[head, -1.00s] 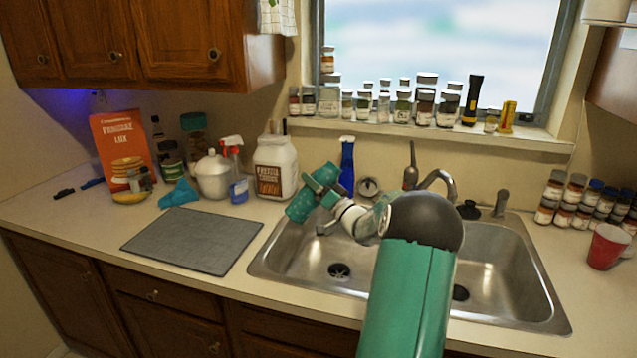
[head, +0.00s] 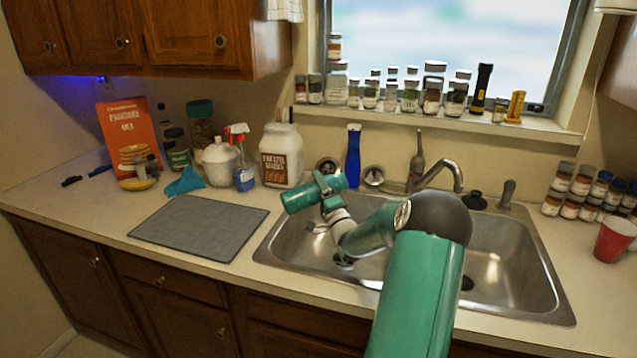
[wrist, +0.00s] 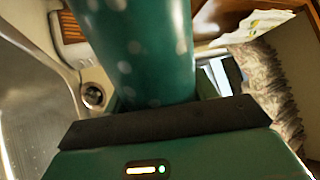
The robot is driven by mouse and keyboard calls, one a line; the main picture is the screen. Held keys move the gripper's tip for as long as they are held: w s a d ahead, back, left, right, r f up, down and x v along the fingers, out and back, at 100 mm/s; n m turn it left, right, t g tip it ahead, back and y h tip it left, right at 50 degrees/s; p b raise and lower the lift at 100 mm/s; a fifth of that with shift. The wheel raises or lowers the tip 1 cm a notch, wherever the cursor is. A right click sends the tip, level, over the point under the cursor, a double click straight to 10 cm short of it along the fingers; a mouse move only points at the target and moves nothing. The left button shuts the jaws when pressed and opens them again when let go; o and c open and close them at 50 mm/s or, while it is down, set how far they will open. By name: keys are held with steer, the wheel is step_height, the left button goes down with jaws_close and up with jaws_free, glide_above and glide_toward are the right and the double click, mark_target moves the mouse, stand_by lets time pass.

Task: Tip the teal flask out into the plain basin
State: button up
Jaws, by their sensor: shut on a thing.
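My gripper (head: 326,189) is shut on the teal flask (head: 298,199), holding it above the back left part of the sink. The flask lies nearly level, its left end slightly lower. In the wrist view the flask (wrist: 140,50) is a large teal cylinder with pale spots, running up from the jaws. I cannot tell which end is its mouth; no liquid shows. The sink has a left basin (head: 290,240) and a right basin (head: 510,275). My arm hides part of both, and I cannot tell which is the plain one.
A grey mat (head: 200,228) lies left of the sink. A white jar (head: 282,155), spray bottle (head: 243,170) and blue bottle (head: 353,155) stand behind. The faucet (head: 445,170) rises at the back edge. A red cup (head: 614,238) stands at the right.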

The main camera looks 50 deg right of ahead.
steer(key=shift+d+f+m+g+h, duration=0.15)
steer(key=shift+f+m+h, duration=0.25)
steer(key=shift+m, duration=0.25)
steer(key=shift+f+m+g+h, duration=0.15)
steer(key=shift+f+m+h, duration=0.2)
steer(key=shift+m, duration=0.3)
steer(key=shift+s+d+m+h, duration=0.15)
steer(key=shift+m+h, duration=0.4)
steer(key=shift+m, duration=0.55)
steer(key=shift+s+d+r+m+g+h, duration=0.15)
steer(key=shift+m+g+h, duration=0.1)
steer(key=shift+m, duration=0.3)
steer(key=shift+w+d+r+m+g+h, duration=0.15)
steer(key=shift+m+g+h, duration=0.15)
steer(key=shift+m, duration=0.2)
steer(key=shift+s+r+m+g+h, duration=0.15)
steer(key=shift+m+g+h, duration=0.1)
steer(key=shift+m, duration=0.3)
steer(key=shift+s+d, duration=0.1)
